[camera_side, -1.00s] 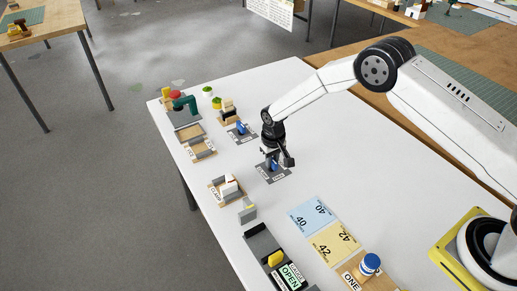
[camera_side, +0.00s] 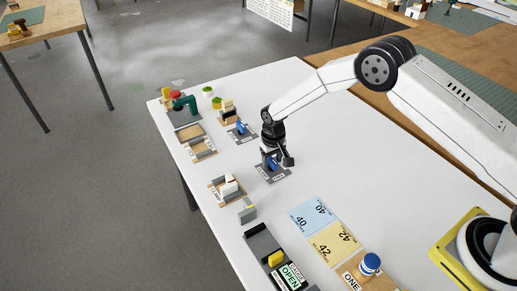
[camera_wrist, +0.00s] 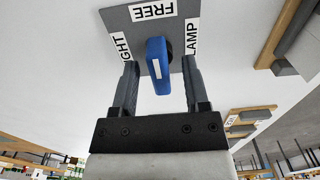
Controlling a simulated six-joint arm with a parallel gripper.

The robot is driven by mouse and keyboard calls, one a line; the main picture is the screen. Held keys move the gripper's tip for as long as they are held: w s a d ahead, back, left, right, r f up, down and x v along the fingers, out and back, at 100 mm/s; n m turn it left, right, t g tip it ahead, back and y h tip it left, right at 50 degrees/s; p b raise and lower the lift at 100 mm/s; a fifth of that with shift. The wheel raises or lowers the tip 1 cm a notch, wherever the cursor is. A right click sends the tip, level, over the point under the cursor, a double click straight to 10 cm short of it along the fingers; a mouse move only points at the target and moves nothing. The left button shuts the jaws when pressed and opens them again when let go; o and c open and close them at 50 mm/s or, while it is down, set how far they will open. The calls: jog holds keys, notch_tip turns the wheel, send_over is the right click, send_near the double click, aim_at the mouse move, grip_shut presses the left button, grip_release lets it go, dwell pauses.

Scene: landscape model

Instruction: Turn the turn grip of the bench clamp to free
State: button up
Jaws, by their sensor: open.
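The bench clamp's turn grip (camera_wrist: 161,86) is a blue bar with a white stripe on a dark shaft. It stands on a grey plate (camera_wrist: 118,20) lettered FREE at the top, a partly hidden word ending in GHT at the left, and CLAMP at the right. In the wrist view the bar's long side runs roughly up and down the picture, tilted slightly. My gripper (camera_wrist: 159,66) is open, with one finger on each side of the bar and gaps showing. In the side view my gripper (camera_side: 271,161) is low over the plate (camera_side: 284,176) and partly hides the grip.
A similar blue grip on another plate (camera_side: 242,134) stands just behind. A wooden fixture labelled CLAMP (camera_side: 228,188) and a grey block (camera_side: 248,212) are in front to the left. Blue and yellow cards (camera_side: 311,214) lie flat at the front right. White table is clear to the right.

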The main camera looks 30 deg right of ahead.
aim_at(274, 160)
jog(key=shift+r, duration=3.8)
jog(key=shift+r, duration=0.1)
jog(key=shift+s+d+r, duration=0.25)
jog(key=shift+r, duration=0.2)
jog(key=s+d+r+t, duration=0.1)
jog(key=s+d+r, duration=0.2)
jog(key=s, duration=0.5)
jog(key=s+d+r, duration=0.3)
jog(key=s+r, duration=0.1)
jog(key=s, duration=0.5)
jog(key=s+d+r+t, duration=0.1)
jog(key=s+d+r, duration=0.2)
jog(key=s, duration=0.5)
jog(key=shift+s+d+r+t, duration=0.2)
jog(key=shift+d+r+t, duration=0.1)
jog(key=shift+r, duration=0.55)
